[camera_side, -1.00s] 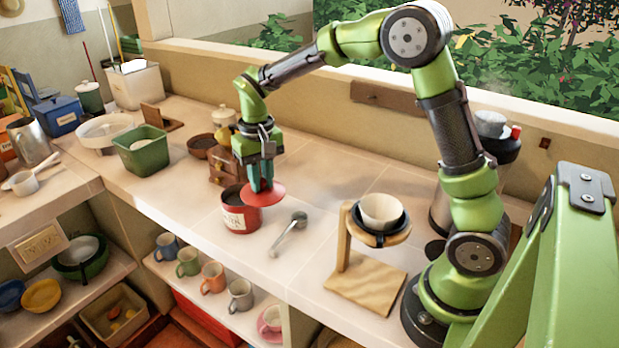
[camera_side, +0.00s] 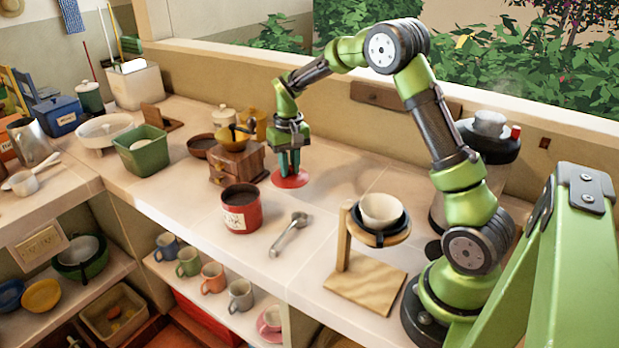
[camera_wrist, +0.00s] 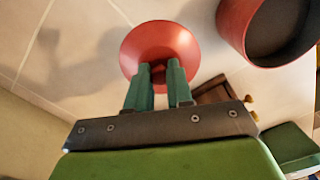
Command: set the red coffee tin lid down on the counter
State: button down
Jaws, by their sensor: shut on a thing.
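The red coffee tin lid (camera_side: 291,180) is a flat red disc, held by my gripper (camera_side: 289,172) low over the counter (camera_side: 335,205), to the right of the coffee grinder. I cannot tell whether the lid touches the counter. In the wrist view the lid (camera_wrist: 160,48) lies at the tips of my gripper (camera_wrist: 158,75), whose two green fingers are shut on its middle. The red coffee tin (camera_side: 241,212) stands open on the counter with dark contents, in front and to the left of the lid; it also shows at the upper right of the wrist view (camera_wrist: 230,25).
A wooden coffee grinder (camera_side: 237,163) stands left of my gripper. A metal scoop (camera_side: 290,233) lies in front. A wooden dripper stand (camera_side: 365,282) with a white cup is at the right. The counter around the lid is clear toward the back wall.

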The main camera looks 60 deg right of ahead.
jog(key=shift+w+d+r+n, duration=0.1)
jog(key=shift+w+d+n, duration=0.05)
jog(key=shift+w+d, duration=0.4)
jog(key=shift+w+d+r+n, duration=0.15)
jog(key=shift+w+d, duration=0.15)
jog(key=shift+w, duration=0.3)
jog(key=shift+w+r, duration=0.15)
jog(key=shift+w, duration=0.05)
jog(key=shift+f, duration=3.35)
jog(key=shift+f, duration=0.6)
jog(key=c, duration=0.9)
grip_release()
